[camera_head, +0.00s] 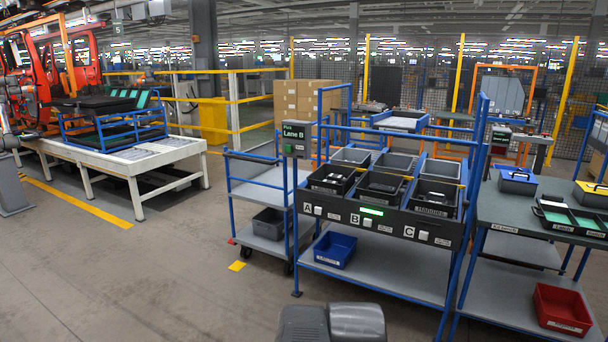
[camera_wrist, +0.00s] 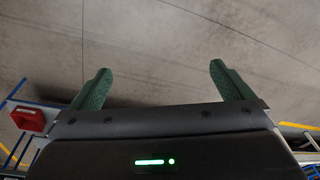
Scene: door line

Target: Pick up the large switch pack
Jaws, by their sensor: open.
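I cannot single out the large switch pack for certain. A blue rack (camera_head: 455,232) stands right of centre in the head view, with black front bins marked A (camera_head: 310,188), B (camera_head: 372,197) and C (camera_head: 424,208). Dark and pale items lie in these bins, too small to name.
Grey bins stand behind the black ones. A blue bin (camera_head: 335,249) sits on the rack's lower shelf. A grey-shelved cart (camera_head: 262,180) stands left. A bench (camera_head: 535,212) at right carries boxes and a tray, with a red bin (camera_head: 563,310) below. Floor at left front is clear.

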